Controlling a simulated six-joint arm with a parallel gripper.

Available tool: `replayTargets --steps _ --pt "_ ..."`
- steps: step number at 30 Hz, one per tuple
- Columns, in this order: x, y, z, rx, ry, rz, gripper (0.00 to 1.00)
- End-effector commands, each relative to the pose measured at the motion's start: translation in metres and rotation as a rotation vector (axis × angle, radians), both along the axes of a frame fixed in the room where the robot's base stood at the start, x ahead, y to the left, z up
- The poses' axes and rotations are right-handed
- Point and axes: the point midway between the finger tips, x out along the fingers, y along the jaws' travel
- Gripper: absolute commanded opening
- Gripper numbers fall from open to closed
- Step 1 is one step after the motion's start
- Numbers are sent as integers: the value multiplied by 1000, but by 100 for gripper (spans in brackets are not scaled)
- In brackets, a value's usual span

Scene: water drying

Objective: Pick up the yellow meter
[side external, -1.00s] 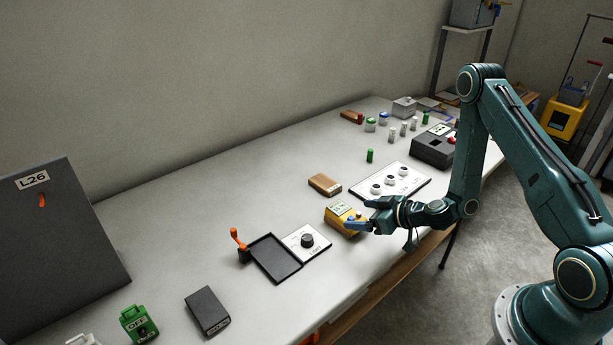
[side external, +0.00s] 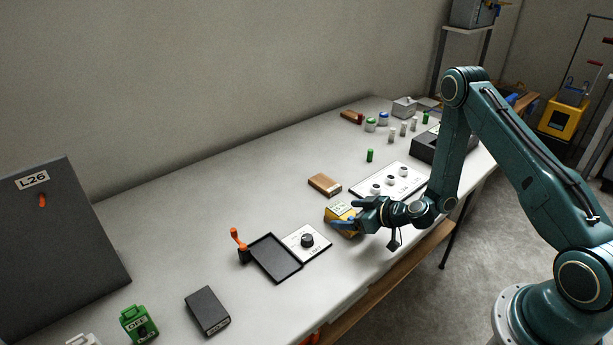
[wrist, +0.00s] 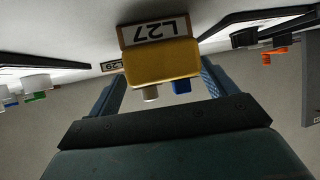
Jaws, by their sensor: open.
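The yellow meter (side external: 340,211) sits on the white table near its front edge. In the wrist view my gripper (wrist: 163,82) has one blue finger on each side of the meter. I cannot tell whether the fingers touch it; the meter rests on the table.
A black tray (side external: 275,259) and a dial panel (side external: 318,239) lie left of the meter. A brown block (side external: 324,184) lies behind it. A white panel with several knobs (side external: 410,177) lies to the right. Bare table lies behind the tray.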

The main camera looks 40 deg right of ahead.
Motion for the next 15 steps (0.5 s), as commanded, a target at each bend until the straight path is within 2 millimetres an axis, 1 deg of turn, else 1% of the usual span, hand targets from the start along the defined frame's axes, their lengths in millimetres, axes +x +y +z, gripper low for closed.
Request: replayTargets --steps 2,6,11,12,13,14,15 --pt "0 0 0 0 0 0 84" --pt "0 0 0 0 0 0 57" --pt "0 0 0 0 0 0 25" --pt "0 0 0 0 0 0 22" --pt "0 0 0 0 -1 0 22" --pt "0 0 0 0 -1 0 18" --pt "0 0 0 0 -1 0 18"
